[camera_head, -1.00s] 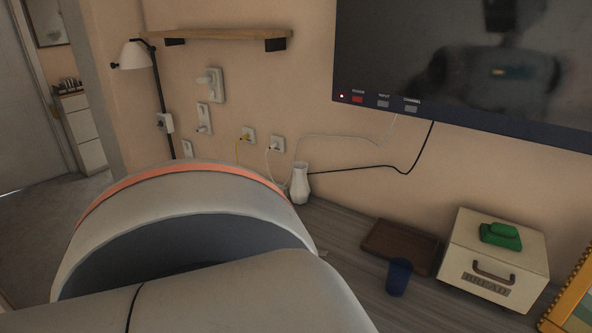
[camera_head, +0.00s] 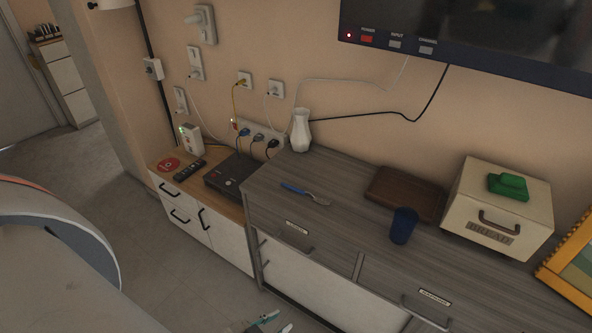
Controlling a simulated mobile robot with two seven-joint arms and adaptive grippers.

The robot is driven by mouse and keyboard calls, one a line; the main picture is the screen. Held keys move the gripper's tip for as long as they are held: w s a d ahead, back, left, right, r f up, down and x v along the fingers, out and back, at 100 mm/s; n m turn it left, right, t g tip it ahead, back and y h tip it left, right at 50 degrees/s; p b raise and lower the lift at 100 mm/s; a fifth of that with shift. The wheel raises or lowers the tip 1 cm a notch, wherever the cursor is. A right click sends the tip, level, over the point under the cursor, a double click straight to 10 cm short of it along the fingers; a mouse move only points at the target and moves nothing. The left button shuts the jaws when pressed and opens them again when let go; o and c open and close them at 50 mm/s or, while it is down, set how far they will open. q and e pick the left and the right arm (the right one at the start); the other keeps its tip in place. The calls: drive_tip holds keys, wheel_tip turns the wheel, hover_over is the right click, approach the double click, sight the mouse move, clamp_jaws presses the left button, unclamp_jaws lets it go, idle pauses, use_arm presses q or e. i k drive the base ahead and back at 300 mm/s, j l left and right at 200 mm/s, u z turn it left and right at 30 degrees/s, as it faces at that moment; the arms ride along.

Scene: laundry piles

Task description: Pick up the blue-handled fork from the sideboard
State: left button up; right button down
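The blue-handled fork (camera_head: 305,193) lies flat on the grey wooden top of the sideboard (camera_head: 345,222). Its blue handle points left and its metal head points right. My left arm fills the lower left of the view. The rest of that gripper is cut off. My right gripper is not in view.
A white vase (camera_head: 301,131) stands behind the fork. A brown board (camera_head: 404,194), a dark blue cup (camera_head: 403,226) and a bread box (camera_head: 497,211) stand to the right. A lower cabinet (camera_head: 222,218) with a black box (camera_head: 231,174) adjoins on the left. The top around the fork is clear.

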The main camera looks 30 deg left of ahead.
sight(316, 199)
drive_tip(key=u, duration=0.85)
